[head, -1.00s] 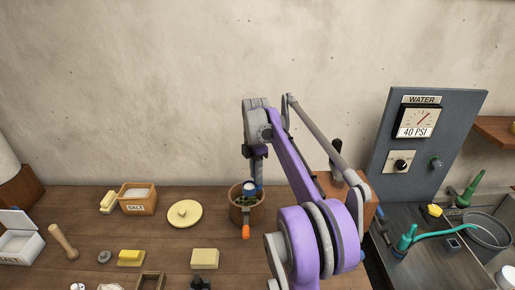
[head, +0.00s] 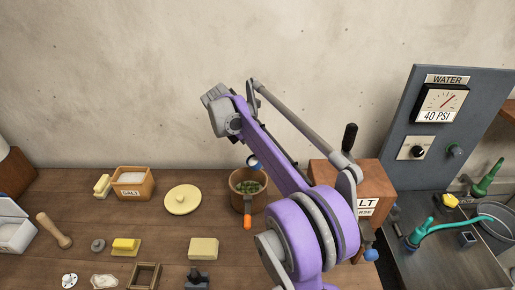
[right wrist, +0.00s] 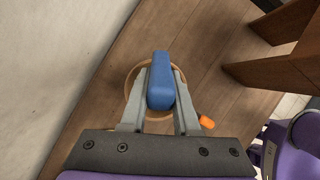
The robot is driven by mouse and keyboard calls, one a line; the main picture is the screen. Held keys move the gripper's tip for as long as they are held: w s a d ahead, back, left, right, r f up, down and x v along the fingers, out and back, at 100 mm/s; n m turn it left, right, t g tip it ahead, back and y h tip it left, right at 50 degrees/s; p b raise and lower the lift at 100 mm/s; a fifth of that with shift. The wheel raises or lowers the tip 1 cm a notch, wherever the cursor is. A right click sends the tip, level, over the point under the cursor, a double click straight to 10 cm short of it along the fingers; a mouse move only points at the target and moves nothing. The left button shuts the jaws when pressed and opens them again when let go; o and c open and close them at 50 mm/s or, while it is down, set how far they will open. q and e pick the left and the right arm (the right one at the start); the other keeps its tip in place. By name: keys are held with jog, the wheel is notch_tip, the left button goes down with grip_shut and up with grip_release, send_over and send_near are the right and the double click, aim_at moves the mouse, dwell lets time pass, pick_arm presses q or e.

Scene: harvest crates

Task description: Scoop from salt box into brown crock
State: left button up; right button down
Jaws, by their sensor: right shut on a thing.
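The brown crock (head: 235,190) stands on the counter with green leafy bits inside. My right gripper (head: 250,158) is shut on a blue handle (right wrist: 161,82) and holds it above the crock; a blue end with a white part (head: 255,163) shows in the head view. What the handle belongs to is mostly hidden. In the right wrist view the crock's rim (right wrist: 131,76) circles behind the handle. A wooden box labelled SALT (head: 131,193), with white contents, is at the left back. An open white box (head: 14,236) is at the far left. My left gripper is not in view.
An orange-ended tool (head: 247,222) is at the crock's front. A cream lid (head: 183,199) and a pale yellow block (head: 203,248) are to its left. A brown box with a partly hidden label (head: 377,180) stands behind my right arm. A water panel (head: 440,130) is at the right.

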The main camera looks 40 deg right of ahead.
pick_arm(q)
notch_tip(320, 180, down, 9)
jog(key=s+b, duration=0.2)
jog(key=b, duration=0.4)
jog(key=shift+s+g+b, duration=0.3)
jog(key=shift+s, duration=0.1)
pick_arm(e)
jog(key=shift+w+a+f+g+h, duration=0.2)
jog(key=shift+a+f+h, duration=0.45)
jog(key=shift+h, duration=0.55)
jog(key=shift+w+a+f+g+h, duration=0.1)
jog(key=shift+a+f+g+h, duration=0.15)
jog(key=shift+a+f+h, duration=0.7)
jog(key=shift+w+a+f+g+h, duration=0.15)
jog(key=shift+a+f+g+h, duration=0.15)
jog(key=shift+h, duration=1.15)
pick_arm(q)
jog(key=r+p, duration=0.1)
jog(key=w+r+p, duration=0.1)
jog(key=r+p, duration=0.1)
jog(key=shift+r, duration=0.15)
pick_arm(e)
notch_tip(320, 180, up, 5)
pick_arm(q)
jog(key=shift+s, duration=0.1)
